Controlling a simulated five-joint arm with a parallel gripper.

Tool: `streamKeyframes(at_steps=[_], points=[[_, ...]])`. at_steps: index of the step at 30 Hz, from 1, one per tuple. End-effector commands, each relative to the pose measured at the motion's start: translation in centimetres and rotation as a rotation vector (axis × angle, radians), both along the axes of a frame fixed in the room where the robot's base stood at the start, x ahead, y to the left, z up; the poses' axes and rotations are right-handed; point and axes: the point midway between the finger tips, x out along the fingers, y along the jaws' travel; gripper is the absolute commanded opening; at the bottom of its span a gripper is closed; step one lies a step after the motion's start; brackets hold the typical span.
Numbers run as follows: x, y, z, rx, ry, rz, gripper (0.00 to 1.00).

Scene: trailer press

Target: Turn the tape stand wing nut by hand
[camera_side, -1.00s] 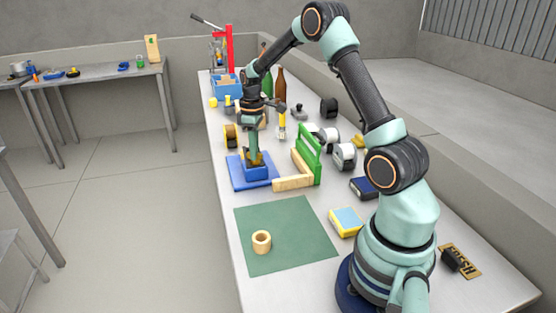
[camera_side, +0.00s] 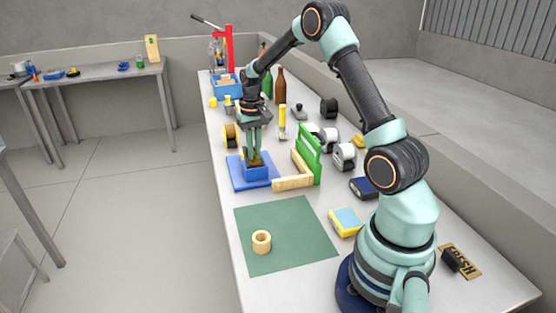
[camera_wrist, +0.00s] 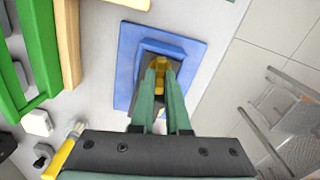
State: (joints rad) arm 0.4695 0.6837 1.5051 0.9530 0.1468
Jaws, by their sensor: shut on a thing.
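The tape stand is a blue plate (camera_side: 237,180) with a raised blue block, on the bench beyond the green mat. It also shows in the wrist view (camera_wrist: 195,52). The wing nut (camera_wrist: 159,72) is yellow, on a dark top face of the block, between my fingertips. My gripper (camera_side: 255,158) points straight down over the block and is shut on the wing nut. In the wrist view, both green fingers of my gripper (camera_wrist: 159,68) flank the nut. The fingers hide part of the nut, and its lower part cannot be made out.
A green upright frame (camera_side: 309,155) with a wooden bar (camera_side: 292,184) stands close right of the stand. Tape rolls (camera_side: 344,155) and bottles (camera_side: 280,84) are behind. A green mat (camera_side: 300,255) with a wooden ring (camera_side: 261,241) lies in front, mostly clear.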

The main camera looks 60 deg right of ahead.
Motion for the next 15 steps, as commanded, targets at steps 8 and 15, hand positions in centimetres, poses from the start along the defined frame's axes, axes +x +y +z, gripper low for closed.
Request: streamKeyframes(at_steps=[8, 15], points=[[0.03, -0.01, 0.09, -0.001, -0.001, -0.248, 0.0], [0.04, -0.01, 0.12, -0.001, -0.001, -0.462, 0.0]])
